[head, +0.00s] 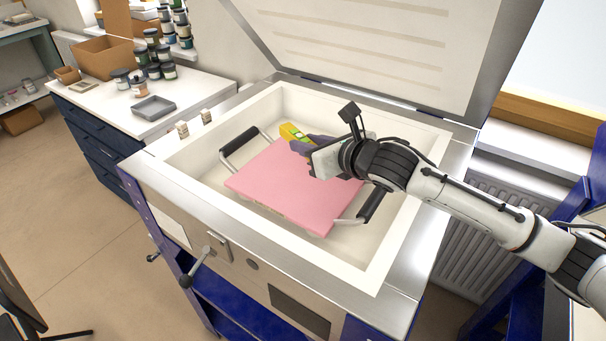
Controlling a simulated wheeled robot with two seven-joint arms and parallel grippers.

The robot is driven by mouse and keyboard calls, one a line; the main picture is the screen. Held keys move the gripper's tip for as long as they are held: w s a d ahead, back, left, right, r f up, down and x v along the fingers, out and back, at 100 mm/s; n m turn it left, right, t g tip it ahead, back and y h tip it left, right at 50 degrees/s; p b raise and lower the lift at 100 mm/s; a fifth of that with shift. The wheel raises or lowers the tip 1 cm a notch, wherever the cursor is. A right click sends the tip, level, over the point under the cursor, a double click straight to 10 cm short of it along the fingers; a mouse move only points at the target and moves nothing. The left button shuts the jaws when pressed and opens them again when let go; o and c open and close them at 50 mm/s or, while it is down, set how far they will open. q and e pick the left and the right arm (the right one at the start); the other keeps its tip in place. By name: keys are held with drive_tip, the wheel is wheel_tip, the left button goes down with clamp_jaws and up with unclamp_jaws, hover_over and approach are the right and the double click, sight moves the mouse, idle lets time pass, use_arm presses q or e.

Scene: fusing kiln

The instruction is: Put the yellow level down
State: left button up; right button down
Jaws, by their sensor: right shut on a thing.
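The yellow level (291,132) shows its yellow end past the fingers of my right gripper (304,145). My right gripper is shut on it, over the far part of a pink slab (275,185). The rest of the level is hidden by the fingers. I cannot tell whether the level touches the slab. The slab lies inside the open kiln (200,175), with a black-gripped handle (239,139) at its left and another (371,205) at its right. My left gripper is not in view.
The kiln's raised lid (380,45) stands at the back. Two small blocks (183,129) stand on the left rim. A white counter (115,95) at left holds jars (152,70), a grey tray (153,108) and a cardboard box (103,57).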

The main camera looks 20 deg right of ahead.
sight(307, 182)
wheel_tip(307, 182, down, 8)
drive_tip(key=shift+a+f, duration=0.1)
idle(0.4)
drive_tip(key=shift+f, duration=0.1)
drive_tip(key=c, duration=1.5)
unclamp_jaws()
drive_tip(key=shift+s+r, duration=0.2)
drive_tip(key=shift+s, duration=0.2)
drive_tip(key=v, duration=1.1)
drive_tip(key=shift+r+b, duration=0.15)
drive_tip(key=shift+b, duration=0.15)
